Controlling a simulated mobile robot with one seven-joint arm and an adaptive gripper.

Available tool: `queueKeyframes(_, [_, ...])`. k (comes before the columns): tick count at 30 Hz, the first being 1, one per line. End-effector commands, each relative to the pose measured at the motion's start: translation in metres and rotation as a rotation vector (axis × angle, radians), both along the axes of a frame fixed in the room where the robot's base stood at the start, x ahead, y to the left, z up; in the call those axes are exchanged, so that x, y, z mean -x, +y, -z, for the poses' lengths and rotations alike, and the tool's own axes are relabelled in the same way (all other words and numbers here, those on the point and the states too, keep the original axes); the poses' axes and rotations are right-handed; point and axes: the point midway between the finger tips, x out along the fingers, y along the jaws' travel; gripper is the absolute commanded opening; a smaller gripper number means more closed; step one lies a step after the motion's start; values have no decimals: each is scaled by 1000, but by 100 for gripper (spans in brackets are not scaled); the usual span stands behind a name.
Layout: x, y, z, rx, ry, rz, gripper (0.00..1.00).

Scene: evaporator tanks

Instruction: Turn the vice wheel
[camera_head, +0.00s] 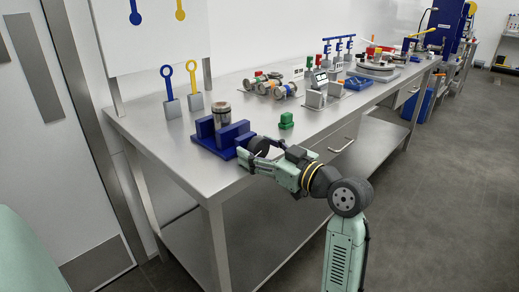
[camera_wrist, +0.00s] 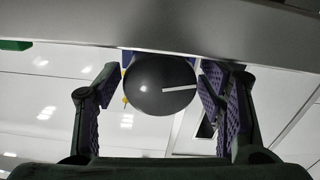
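The blue vice (camera_head: 220,138) stands on the near left end of the steel bench, with a metallic cylinder (camera_head: 221,113) upright in its jaws. Its dark round wheel (camera_head: 259,146) is on the side facing my arm. In the wrist view the wheel (camera_wrist: 160,85) is a dark disc with a white line running from near its centre to the right. My gripper (camera_head: 258,158) is at the wheel; in the wrist view its fingers (camera_wrist: 157,82) are spread, one on each side of the disc. The gaps look narrow; contact cannot be made out.
The bench edge (camera_wrist: 200,30) crosses the wrist view close to the fingers. Valves and fittings (camera_head: 270,84) are farther along. Floor right of my arm is clear.

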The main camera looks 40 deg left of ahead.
Motion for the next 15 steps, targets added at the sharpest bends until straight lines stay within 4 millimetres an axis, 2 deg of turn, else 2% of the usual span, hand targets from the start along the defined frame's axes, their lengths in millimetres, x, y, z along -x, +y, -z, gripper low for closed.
queueKeyframes(2, [0,0,0,0,0,0,55])
queueKeyframes(15, [0,0,0,0,0,0,26])
